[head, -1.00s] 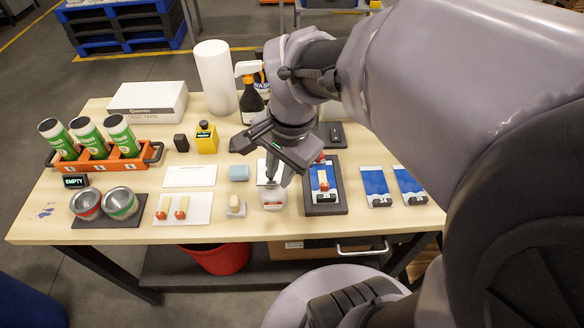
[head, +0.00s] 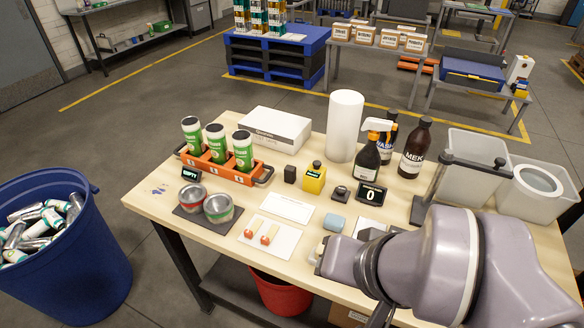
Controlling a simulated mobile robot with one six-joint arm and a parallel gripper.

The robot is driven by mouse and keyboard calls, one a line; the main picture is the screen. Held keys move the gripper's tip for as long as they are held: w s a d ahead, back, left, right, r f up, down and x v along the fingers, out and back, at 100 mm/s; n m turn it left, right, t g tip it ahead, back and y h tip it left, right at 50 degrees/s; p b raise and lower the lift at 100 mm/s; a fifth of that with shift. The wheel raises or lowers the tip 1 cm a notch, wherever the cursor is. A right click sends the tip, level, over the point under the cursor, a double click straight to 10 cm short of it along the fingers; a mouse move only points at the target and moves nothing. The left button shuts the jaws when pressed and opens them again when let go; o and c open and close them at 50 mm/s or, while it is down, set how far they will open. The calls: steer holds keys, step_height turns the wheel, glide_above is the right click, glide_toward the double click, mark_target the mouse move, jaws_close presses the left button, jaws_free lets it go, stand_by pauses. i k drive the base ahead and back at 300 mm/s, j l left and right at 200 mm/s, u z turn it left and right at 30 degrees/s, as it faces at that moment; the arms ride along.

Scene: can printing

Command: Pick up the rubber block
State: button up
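None of the blocks is marked as rubber, so I cannot tell for sure which it is. A small black block (head: 290,174) stands left of the yellow bottle. A light blue block (head: 335,222) lies nearer the front, just behind my arm. A small beige piece (head: 320,246) shows at the left edge of my wrist, partly hidden. My arm reaches in from the lower right, over the front of the table. My gripper's fingers are hidden behind my own arm links, so what they hold does not show.
Two red-tipped pieces (head: 262,234) lie on a white sheet. Two open tins (head: 219,208) stand on a dark mat. An orange rack (head: 222,170) holds three green cans. A spray bottle (head: 367,158) and brown MEK bottle (head: 415,148) stand behind. My arm hides the right front.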

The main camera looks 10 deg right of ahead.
mark_target(290, 170)
steer(key=i+j, duration=0.2)
steer(key=i+j+z, duration=0.15)
steer(key=j, duration=0.25)
steer(key=i+j, duration=0.2)
steer(key=i+j+z, duration=0.15)
steer(key=j, duration=0.3)
